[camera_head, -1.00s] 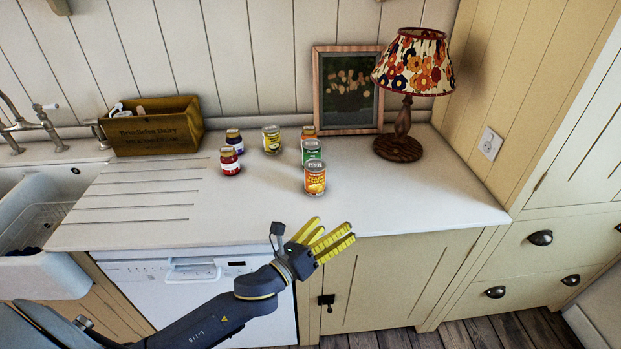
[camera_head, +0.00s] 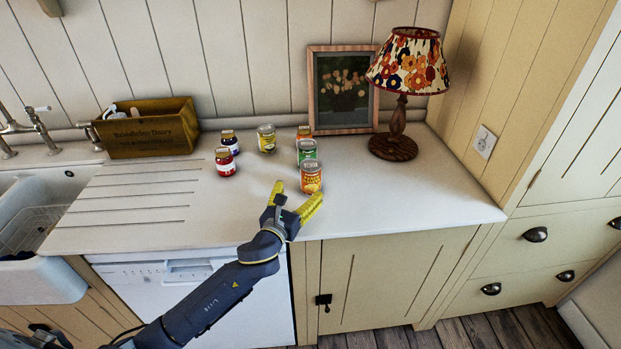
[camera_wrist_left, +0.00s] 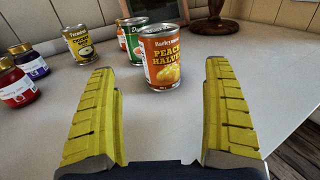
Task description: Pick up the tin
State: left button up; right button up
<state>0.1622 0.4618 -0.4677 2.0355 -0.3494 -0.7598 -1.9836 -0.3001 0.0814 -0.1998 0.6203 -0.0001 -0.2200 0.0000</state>
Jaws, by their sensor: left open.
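An orange-labelled peach halves tin (camera_head: 311,178) stands upright on the white worktop, nearest the front edge of a small group. In the left wrist view the peach tin (camera_wrist_left: 162,58) is ahead, between and beyond the fingers. A green-labelled tin (camera_head: 307,151) stands just behind it, and a yellow-labelled tin (camera_head: 266,139) is further left. My left gripper (camera_head: 294,194) is open and empty, with its yellow fingers over the worktop's front edge, just short of the peach tin and not touching it. My right gripper does not show.
Red (camera_head: 226,163) and dark (camera_head: 229,142) jars stand left of the tins. Another orange-topped container (camera_head: 304,132) is partly hidden behind the green tin. A framed picture (camera_head: 343,90) and lamp (camera_head: 397,142) stand behind right. The worktop (camera_head: 420,195) is clear to the right.

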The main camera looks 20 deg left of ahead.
aim_at(311, 174)
pick_arm(q)
jog(key=shift+w+d, duration=0.2)
jog(key=shift+w, duration=2.2)
jog(key=shift+w+d, duration=0.2)
jog(key=shift+w, duration=2.15)
jog(key=shift+c, duration=0.6)
jog(key=c, duration=1.5)
